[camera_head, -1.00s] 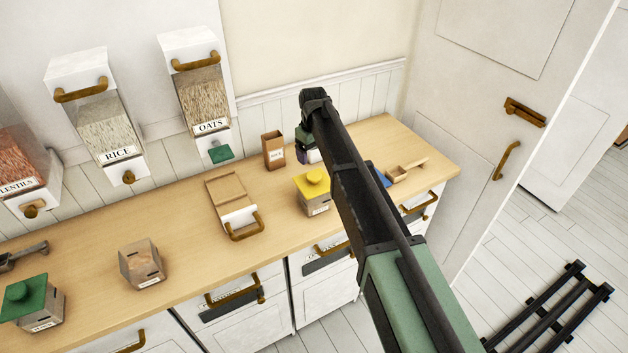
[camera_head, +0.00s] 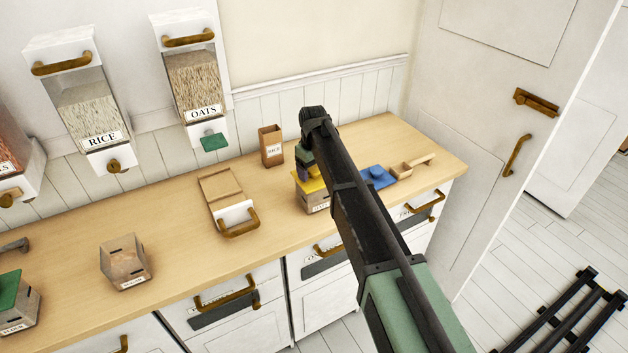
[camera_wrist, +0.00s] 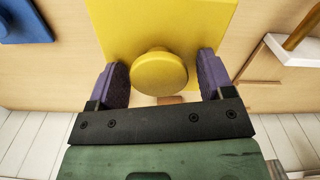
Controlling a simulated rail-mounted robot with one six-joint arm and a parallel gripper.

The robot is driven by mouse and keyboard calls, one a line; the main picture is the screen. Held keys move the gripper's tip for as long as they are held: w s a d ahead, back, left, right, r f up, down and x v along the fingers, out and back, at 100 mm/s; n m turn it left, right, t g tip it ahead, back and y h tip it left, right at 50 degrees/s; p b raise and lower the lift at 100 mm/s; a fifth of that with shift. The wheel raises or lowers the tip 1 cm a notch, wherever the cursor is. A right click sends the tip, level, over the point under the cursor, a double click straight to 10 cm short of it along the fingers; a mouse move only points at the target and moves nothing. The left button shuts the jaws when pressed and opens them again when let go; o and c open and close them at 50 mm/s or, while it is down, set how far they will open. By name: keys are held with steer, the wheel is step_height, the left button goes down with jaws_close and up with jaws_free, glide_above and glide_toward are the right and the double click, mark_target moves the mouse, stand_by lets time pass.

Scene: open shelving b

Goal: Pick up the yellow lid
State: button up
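The yellow lid (camera_wrist: 210,22) is a flat square plate with a round knob (camera_wrist: 159,74) on top. In the head view the yellow lid (camera_head: 309,184) lies on a small wooden box (camera_head: 314,201) on the counter, partly hidden by my arm. My gripper (camera_wrist: 165,77) is open in the wrist view, with its two purple fingers on either side of the knob and gaps between them and it. In the head view my gripper (camera_head: 305,158) is mostly hidden behind my arm, directly above the lid.
A blue lid (camera_head: 377,177) and a wooden scoop (camera_head: 410,167) lie to the right. Another box (camera_head: 124,262) stands further left. Oats and rice dispensers hang above the counter (camera_head: 180,240).

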steer(key=c, duration=0.8)
steer(key=shift+c, duration=0.3)
steer(key=shift+r, duration=0.1)
